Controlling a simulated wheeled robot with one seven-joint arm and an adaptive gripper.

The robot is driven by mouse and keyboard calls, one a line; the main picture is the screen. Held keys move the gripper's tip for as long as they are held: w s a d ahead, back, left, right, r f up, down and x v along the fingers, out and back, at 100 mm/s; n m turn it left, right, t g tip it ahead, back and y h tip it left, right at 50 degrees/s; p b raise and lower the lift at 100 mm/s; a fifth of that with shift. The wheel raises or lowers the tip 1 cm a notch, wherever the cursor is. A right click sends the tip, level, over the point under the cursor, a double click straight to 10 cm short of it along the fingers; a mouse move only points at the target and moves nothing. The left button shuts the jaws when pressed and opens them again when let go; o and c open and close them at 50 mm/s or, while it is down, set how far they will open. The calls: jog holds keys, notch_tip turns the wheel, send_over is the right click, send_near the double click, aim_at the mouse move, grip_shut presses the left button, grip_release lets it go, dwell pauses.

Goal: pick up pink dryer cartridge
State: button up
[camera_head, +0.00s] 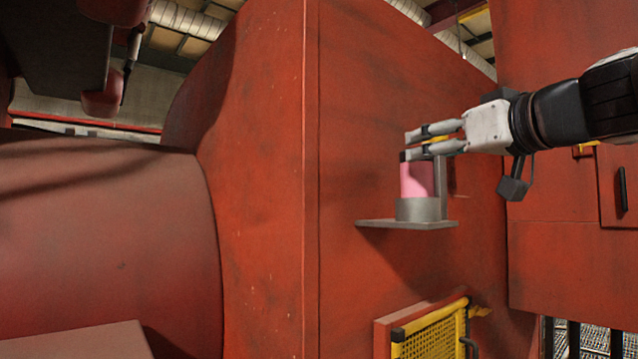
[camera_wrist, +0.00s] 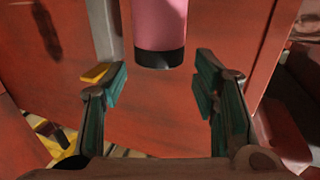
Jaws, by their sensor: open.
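The pink dryer cartridge (camera_head: 417,180) stands upright in a grey round cup (camera_head: 419,209) on a small shelf bracket (camera_head: 385,223). My gripper (camera_head: 412,146) reaches in from the right, with its fingers level with or just above the cartridge's top. In the wrist view the cartridge (camera_wrist: 160,24) shows at the top middle, its black end (camera_wrist: 160,59) facing down the picture. My gripper's green-padded fingers (camera_wrist: 160,82) are spread to either side, with nothing between the pads. I cannot tell whether a finger touches the cartridge.
The bracket's upright grey plate (camera_head: 440,185) stands right behind the cartridge and shows beside the left finger in the wrist view (camera_wrist: 105,30). A red engine wall (camera_head: 365,120) backs the shelf. A yellow mesh guard (camera_head: 430,335) sticks out below.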

jog(key=shift+p+x, duration=0.95)
jog(key=shift+x, duration=1.8)
jog(key=shift+f, duration=0.15)
grip_shut()
notch_tip(320, 180, up, 28)
jog(key=p, duration=0.7)
